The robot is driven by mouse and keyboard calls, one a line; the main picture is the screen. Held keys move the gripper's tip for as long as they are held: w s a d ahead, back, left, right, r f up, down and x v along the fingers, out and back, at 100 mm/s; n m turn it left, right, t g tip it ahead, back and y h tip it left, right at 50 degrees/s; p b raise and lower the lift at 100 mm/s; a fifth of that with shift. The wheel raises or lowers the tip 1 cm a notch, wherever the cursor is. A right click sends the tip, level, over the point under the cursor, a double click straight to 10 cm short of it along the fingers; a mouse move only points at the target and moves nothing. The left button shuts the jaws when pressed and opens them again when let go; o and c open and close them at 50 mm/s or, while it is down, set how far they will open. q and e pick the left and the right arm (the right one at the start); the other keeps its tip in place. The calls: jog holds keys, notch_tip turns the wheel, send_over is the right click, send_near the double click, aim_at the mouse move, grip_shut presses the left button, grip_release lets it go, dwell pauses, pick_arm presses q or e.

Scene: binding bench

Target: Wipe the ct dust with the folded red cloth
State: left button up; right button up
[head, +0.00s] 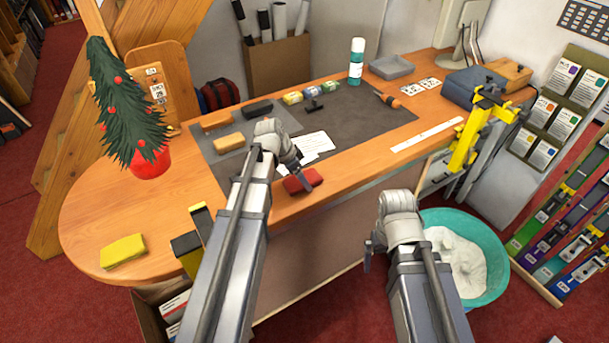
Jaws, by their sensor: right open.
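The folded red cloth (313,177) lies at the front edge of the wooden bench, just in front of the grey mat. My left gripper (302,180) reaches down to the cloth, with its fingertips at or over it. I cannot tell whether its jaws are open or shut, or whether they hold the cloth. My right gripper (368,257) is open, low in front of the bench and away from the cloth; its arm hides much of it. I cannot make out any dust for certain on the dark grey mat (368,118).
White papers (318,142) lie on the mat behind the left gripper. A teal bottle (356,62) stands at the back. A yellow sponge-like block (122,250) and a small decorated tree (128,100) are at left. A teal tub (497,250) stands below at right.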

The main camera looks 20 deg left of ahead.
aim_at(287, 186)
pick_arm(q)
jog(key=shift+s+a, duration=0.55)
jog(key=shift+s, duration=0.15)
jog(key=shift+s+a+f, duration=0.15)
jog(key=shift+s+a, duration=0.9)
jog(key=shift+s, duration=0.3)
jog(key=shift+a+r+p, duration=0.1)
jog(key=shift+r+p, duration=0.3)
jog(key=shift+r, duration=0.15)
notch_tip(287, 186, up, 5)
jog(key=p, duration=0.5)
jog(key=shift+w, duration=0.1)
notch_tip(287, 186, up, 3)
jog(key=p, duration=0.3)
